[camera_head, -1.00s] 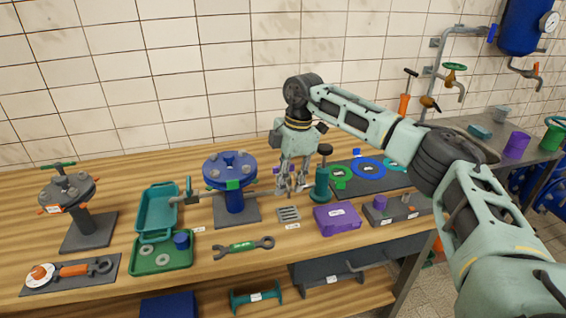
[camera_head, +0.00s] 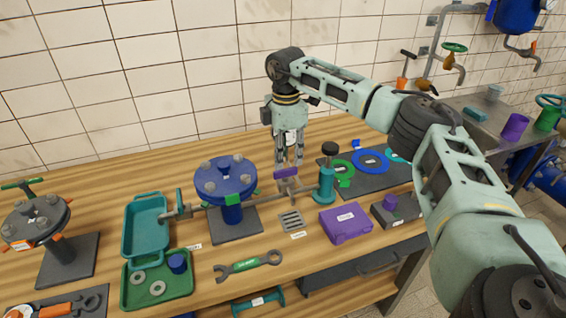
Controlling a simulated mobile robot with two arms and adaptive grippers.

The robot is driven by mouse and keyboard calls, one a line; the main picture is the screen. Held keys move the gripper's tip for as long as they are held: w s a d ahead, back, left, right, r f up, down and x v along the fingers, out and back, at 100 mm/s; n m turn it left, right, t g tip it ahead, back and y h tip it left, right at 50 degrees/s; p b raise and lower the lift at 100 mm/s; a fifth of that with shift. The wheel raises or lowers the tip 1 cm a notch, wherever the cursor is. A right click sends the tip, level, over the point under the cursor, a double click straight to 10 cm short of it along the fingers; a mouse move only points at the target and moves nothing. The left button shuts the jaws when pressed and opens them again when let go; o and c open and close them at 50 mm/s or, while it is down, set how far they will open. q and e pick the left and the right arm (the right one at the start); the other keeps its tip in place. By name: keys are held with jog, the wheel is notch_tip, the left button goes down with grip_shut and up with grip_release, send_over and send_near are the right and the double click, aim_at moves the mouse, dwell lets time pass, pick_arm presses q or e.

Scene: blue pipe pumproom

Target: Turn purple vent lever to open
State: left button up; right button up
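The small purple vent lever (camera_head: 286,173) sits on a grey fitting on the horizontal pipe, between the blue flange and the teal cylinder. My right gripper (camera_head: 289,168) points down just above and behind the lever. Its two fingers look apart, with a narrow gap. The lever partly covers the fingertips, and I cannot tell whether they touch it. My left gripper is out of view.
The blue flange stand (camera_head: 226,180) is left of the lever and the teal cylinder with a black knob (camera_head: 327,183) right of it. A grey grate (camera_head: 291,221), purple box (camera_head: 345,223) and wrench (camera_head: 247,266) lie in front. A teal tray (camera_head: 146,245) is farther left.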

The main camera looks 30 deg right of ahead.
aim_at(285, 169)
notch_tip(285, 169, down, 5)
jog(key=shift+p, duration=0.55)
grip_shut()
